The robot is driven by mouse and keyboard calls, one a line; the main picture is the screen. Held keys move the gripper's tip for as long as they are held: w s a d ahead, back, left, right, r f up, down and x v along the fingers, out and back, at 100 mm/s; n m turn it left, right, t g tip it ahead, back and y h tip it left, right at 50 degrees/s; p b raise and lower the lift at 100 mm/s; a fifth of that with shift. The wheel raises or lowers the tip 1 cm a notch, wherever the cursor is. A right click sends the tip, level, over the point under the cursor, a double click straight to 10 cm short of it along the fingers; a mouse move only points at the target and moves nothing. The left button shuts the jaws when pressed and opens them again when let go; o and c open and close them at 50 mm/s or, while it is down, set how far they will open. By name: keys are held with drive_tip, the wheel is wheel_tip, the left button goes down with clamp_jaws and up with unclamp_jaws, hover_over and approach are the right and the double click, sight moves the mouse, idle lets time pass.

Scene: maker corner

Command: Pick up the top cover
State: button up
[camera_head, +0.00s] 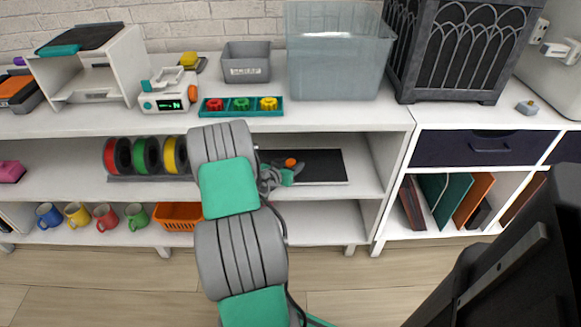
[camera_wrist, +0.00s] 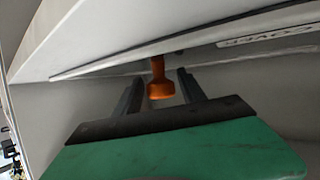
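An orange knob (camera_wrist: 160,85) shows between the two fingers of my gripper (camera_wrist: 165,90) in the wrist view. The fingers are apart, one on each side of the knob, with a narrow gap visible. In the head view my gripper (camera_head: 286,176) is at the middle shelf, beside an orange spot that looks like this knob (camera_head: 290,162). A dark flat panel with a pale front edge (camera_head: 325,165) lies to its right. I cannot tell for sure whether this panel is the top cover. A white surface with a label that seems to read "COVER" (camera_wrist: 265,38) is close above.
The white upper shelf top (camera_head: 340,118) overhangs the area around my gripper. Red, green and yellow spools (camera_head: 146,155) stand on the left of the middle shelf. An orange basket (camera_head: 180,216) and several mugs are below. A translucent bin (camera_head: 338,55) stands above.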

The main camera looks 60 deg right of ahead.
clamp_jaws()
idle(0.3)
drive_tip(key=shift+r, duration=0.15)
